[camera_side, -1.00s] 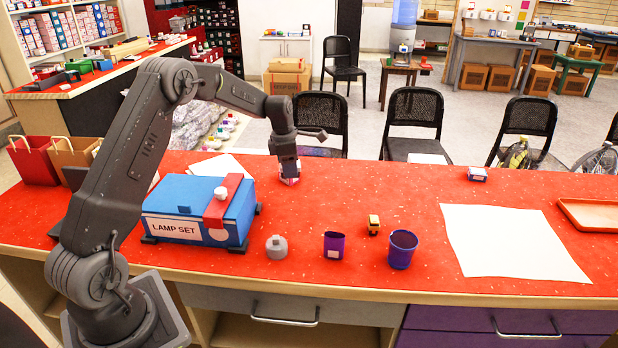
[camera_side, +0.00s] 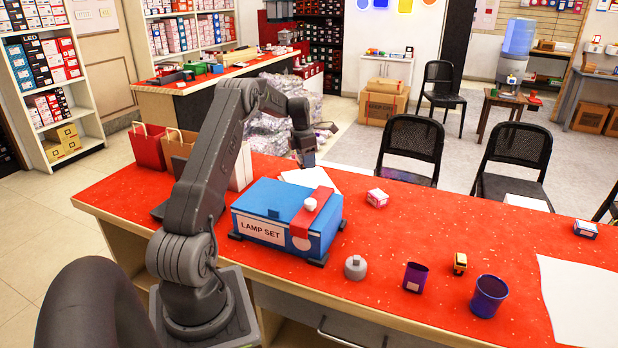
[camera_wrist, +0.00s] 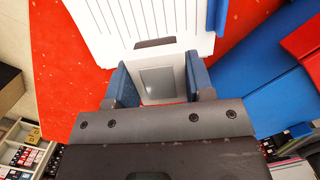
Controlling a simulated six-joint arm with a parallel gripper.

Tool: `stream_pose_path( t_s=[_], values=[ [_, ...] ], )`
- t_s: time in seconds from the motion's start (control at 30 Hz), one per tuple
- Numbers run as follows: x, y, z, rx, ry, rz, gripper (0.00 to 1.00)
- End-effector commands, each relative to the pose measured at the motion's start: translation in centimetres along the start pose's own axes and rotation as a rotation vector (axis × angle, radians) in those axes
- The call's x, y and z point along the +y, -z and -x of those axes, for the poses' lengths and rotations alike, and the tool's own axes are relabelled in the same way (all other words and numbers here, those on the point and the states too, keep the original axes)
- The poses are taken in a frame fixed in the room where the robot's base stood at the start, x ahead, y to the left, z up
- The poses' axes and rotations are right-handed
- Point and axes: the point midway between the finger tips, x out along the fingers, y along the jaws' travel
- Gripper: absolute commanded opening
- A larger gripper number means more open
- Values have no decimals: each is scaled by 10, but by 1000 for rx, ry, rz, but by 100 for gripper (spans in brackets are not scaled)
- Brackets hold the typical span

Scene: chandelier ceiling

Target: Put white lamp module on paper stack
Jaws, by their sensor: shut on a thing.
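In the side view my gripper (camera_side: 306,158) is at the far side of the counter, behind the blue lamp set box. It is close to the white paper stack (camera_side: 318,178), which is partly hidden by that box. In the wrist view the blue fingers (camera_wrist: 158,85) are shut on a white piece with a grey panel, the white lamp module (camera_wrist: 162,84). A white ribbed surface with a dark slot lies just beyond the fingers; I cannot tell whether it belongs to the module. The side view does not show the module clearly, nor whether it touches the paper.
The blue lamp set box (camera_side: 262,225) with a red strap stands between my arm and the paper. Paper bags (camera_side: 150,147) stand at the left.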

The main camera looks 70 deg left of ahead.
Motion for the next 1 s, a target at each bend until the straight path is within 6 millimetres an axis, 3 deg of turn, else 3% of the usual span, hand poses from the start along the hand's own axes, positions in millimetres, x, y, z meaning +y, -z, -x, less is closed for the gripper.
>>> stream_pose_path(
  t_s=[0.6,0.97,1.0],
  values=[
    [0,10,-76,-2,1,2,25],
    [1,10,-80,-3,0,2,25],
    [1,10,-80,-3,0,2,49]
  ],
)
